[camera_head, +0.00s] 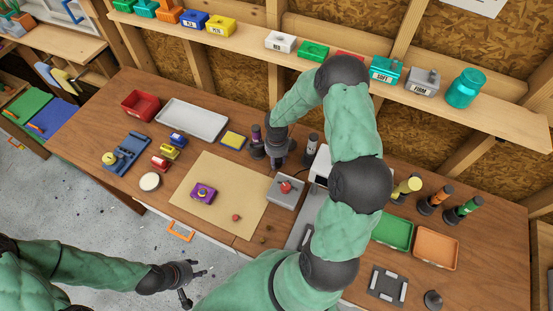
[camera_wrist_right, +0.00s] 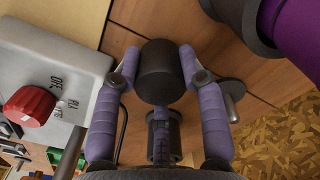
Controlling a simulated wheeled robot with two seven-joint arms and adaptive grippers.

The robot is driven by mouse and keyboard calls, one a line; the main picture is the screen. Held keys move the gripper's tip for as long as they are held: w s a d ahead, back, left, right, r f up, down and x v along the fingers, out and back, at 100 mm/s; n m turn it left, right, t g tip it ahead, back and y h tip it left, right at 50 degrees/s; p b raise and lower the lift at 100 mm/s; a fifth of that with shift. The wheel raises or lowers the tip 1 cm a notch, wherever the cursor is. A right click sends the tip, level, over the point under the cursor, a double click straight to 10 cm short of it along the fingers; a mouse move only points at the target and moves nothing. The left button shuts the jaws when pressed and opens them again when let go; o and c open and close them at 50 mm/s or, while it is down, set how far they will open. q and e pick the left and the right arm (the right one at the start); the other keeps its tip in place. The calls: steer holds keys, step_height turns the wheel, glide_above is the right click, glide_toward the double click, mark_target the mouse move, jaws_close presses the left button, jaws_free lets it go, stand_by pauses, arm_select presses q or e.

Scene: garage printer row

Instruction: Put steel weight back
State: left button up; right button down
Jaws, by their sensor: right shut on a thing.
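My right gripper (camera_head: 279,158) is low over the bench's back part, beside the purple-topped tool (camera_head: 256,134). In the right wrist view its fingers (camera_wrist_right: 160,75) close on both sides of a dark grey cylinder (camera_wrist_right: 158,68), which looks like the steel weight. The hand hides most of this cylinder in the head view. I cannot tell whether it touches the bench. My left gripper (camera_head: 198,284) is open and empty, out in front of the bench over the floor.
A grey switch box (camera_head: 283,197) with a red knob stands close in front of my right gripper. A white-labelled tool (camera_head: 312,146) stands to its right. A yellow pad (camera_head: 233,140) and grey tray (camera_head: 184,127) lie to its left. A brown mat (camera_head: 226,225) covers the middle.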

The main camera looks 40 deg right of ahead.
stand_by(0.3)
steer(key=shift+f, duration=0.15)
steer(key=c, duration=0.7)
jaws_free()
step_height(320, 180, up, 12)
steer(key=shift+r, duration=0.15)
steer(key=shift+s, duration=0.1)
